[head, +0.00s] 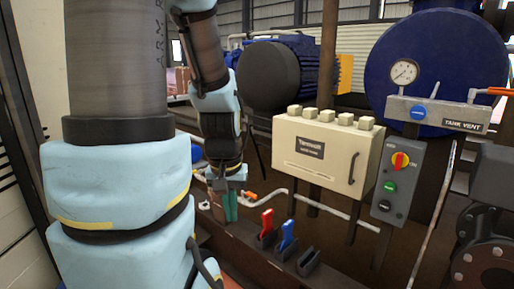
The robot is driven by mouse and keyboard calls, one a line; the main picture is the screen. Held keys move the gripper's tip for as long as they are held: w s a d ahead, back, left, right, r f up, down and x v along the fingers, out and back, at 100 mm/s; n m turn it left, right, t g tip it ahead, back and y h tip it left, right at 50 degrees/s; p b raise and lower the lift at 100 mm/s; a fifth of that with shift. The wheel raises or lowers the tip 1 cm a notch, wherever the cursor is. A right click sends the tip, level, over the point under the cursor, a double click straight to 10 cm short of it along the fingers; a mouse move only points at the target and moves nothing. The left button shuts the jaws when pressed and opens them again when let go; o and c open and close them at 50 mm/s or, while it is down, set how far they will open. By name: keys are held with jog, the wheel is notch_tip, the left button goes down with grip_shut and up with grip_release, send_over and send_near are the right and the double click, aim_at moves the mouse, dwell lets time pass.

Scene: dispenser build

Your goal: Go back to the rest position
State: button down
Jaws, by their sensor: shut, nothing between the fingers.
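My gripper (230,207) hangs at the end of my arm, pointing down, left of the cream box (322,155) in the head view. Its fingers are close together with nothing seen between them. It is apart from the red-handled lever (267,224) and the blue-handled lever (288,232), which stand to its lower right. My large pale-blue arm links fill the left of the view and hide what lies behind them.
A grey control panel (397,172) with a red-yellow knob, a green button and a black button stands right of the box. A "TANK VENT" bar (438,114) with a gauge (403,72) sits above it. A dark flanged pipe (490,265) stands at lower right. A pale hose (335,211) runs below the box.

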notch_tip(320, 180, up, 14)
jog(key=p, duration=1.4)
jog(key=shift+s+a, duration=0.25)
jog(key=shift+a, duration=0.15)
